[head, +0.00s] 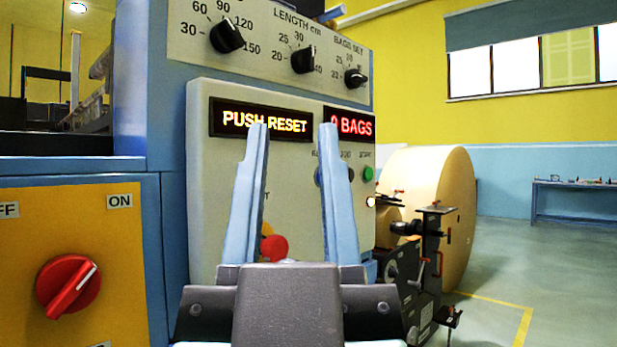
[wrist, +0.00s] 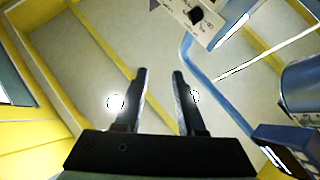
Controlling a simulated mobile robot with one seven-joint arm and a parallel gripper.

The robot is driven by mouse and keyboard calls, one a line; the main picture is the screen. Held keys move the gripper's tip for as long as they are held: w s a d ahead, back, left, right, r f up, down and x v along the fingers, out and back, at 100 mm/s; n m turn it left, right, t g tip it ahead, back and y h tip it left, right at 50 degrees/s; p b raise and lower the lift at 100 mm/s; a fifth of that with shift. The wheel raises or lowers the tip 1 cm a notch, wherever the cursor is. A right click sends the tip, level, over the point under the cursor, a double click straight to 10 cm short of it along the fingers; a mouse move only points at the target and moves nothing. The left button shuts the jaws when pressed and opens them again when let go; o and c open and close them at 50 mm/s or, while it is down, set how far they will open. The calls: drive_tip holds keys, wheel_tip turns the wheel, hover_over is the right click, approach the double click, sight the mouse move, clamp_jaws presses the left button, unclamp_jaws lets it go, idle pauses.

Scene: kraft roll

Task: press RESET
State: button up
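The grey control panel (head: 215,170) stands ahead in the head view. Its displays read "PUSH RESET" (head: 225,118) and "0 BAGS" (head: 351,123). A blue button (head: 318,176) shows beside my right finger, which partly covers it; its label is not readable. A green button (head: 368,173) sits further right. A red mushroom button (head: 273,248) on yellow shows low between my fingers. My gripper (head: 293,128) is open and empty in front of the panel.
Dark dials (head: 227,35) line the upper panel. A red rotary switch (head: 68,287) on a yellow plate, marked ON, is at left. A large kraft roll (head: 445,210) and dark machine parts (head: 420,265) stand right. Floor (head: 560,275) is clear at far right.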

clamp_jaws()
idle(1.2)
